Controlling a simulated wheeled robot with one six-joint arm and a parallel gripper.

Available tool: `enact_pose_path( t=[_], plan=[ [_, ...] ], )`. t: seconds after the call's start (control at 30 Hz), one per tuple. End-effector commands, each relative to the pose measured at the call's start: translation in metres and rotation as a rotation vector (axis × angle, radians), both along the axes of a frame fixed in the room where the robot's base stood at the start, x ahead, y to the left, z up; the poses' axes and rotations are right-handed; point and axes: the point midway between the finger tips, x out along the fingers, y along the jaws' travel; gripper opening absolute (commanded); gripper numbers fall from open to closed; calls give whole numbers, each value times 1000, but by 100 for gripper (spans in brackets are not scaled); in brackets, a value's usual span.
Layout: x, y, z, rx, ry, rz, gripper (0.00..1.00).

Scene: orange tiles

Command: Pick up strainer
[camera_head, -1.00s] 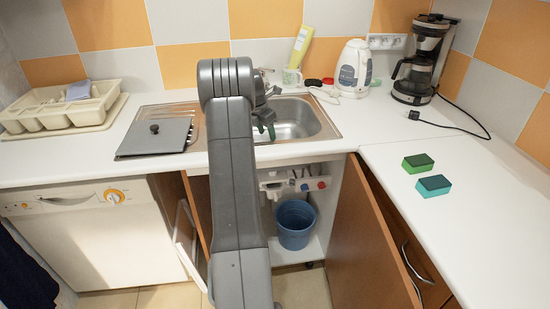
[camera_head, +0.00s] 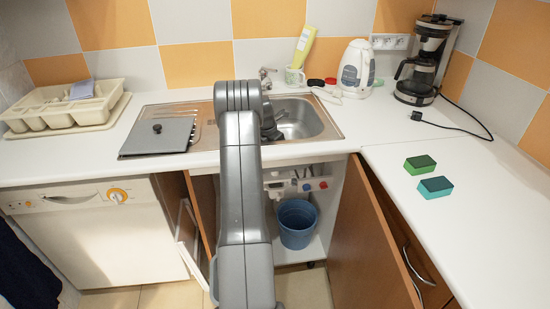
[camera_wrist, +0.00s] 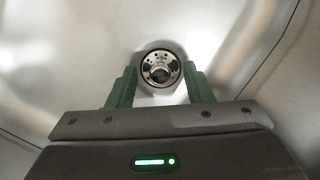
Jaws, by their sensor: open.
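The strainer (camera_wrist: 160,70) is a round, shiny metal piece with small holes and a central knob, seen in the wrist view at the bottom of the sink. My gripper (camera_wrist: 160,88) is open, with its green fingers on the left and right of the strainer's lower part as seen from above. I cannot tell whether the fingers touch it. In the head view my arm reaches into the sink basin (camera_head: 312,120), and the arm hides the strainer and the fingers.
The steel sink top holds a dark square lid (camera_head: 158,137) on its left. Two sponges (camera_head: 435,187) lie on the right counter. An open cabinet door (camera_head: 372,235) is below.

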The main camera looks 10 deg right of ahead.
Motion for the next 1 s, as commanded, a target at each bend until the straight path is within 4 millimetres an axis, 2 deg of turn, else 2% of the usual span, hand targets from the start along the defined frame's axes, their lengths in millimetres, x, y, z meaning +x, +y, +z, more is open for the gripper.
enact_pose_path(
  t=[0.07, 0.3, 0.57, 0.67, 1.0],
  plan=[
    [0, 0, 0, 0, 0, 0, 46],
    [0, 0, 0, 0, 0, 0, 1],
    [0, 0, 1, 0, 0, 0, 0],
    [0, 0, 8, 0, -1, 0, 0],
    [1, 1, 73, 0, -4, 0, 0]
  ],
)
